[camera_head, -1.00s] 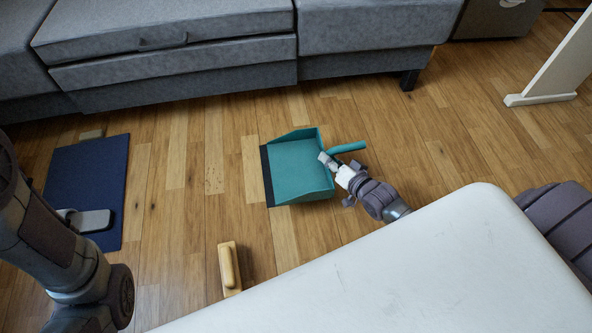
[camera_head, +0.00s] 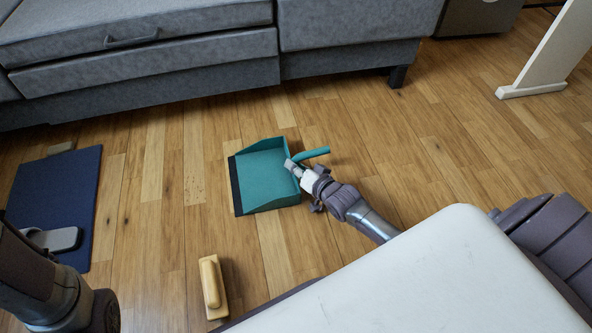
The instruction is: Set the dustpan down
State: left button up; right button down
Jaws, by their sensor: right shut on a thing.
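The teal dustpan (camera_head: 266,178) is near the middle of the head view, with its dark front lip facing left and its handle (camera_head: 316,153) pointing right. It is at or close to the wooden floor; I cannot tell whether it touches. My right gripper (camera_head: 293,168) is shut on the dustpan at its right edge near the handle and hides part of it. My left arm shows at the lower left, but its gripper is out of the frame.
A tan wooden-backed brush (camera_head: 212,287) lies on the floor below the dustpan. A dark blue mat (camera_head: 57,200) with a grey slipper-like item (camera_head: 55,239) is at left. A grey sofa (camera_head: 180,65) spans the back. A white panel (camera_head: 548,50) stands at right. Floor around the dustpan is clear.

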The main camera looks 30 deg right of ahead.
jog(key=c, duration=1)
grip_release()
